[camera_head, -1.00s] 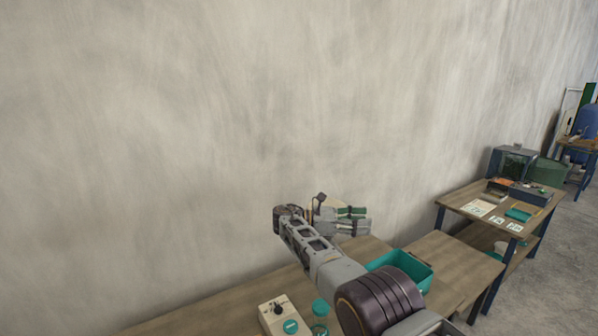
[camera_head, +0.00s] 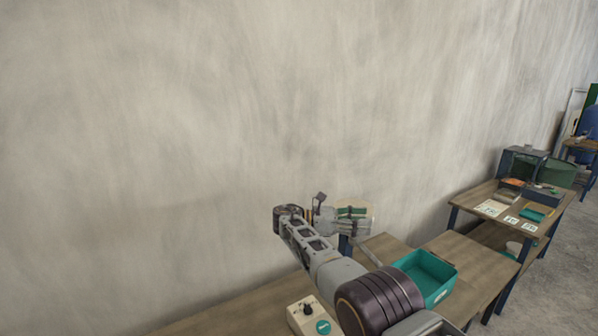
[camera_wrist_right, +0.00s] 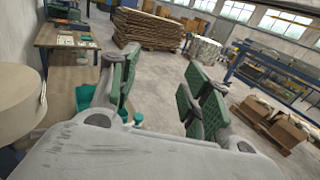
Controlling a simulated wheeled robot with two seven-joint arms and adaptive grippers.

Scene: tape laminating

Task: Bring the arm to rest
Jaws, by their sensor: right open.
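My right arm reaches across the lower middle of the head view, with its gripper (camera_head: 354,222) above the table and in front of the wall. In the right wrist view the gripper's green-padded fingers (camera_wrist_right: 158,92) stand apart with nothing between them. They point towards open floor. My left gripper is not in view.
A wooden table (camera_head: 240,312) runs along the wall (camera_head: 180,130), partly hidden by my arm. On it are a teal bin (camera_head: 440,282) and a white box with a black knob (camera_head: 308,312). A second table (camera_head: 490,205) with cards stands further right.

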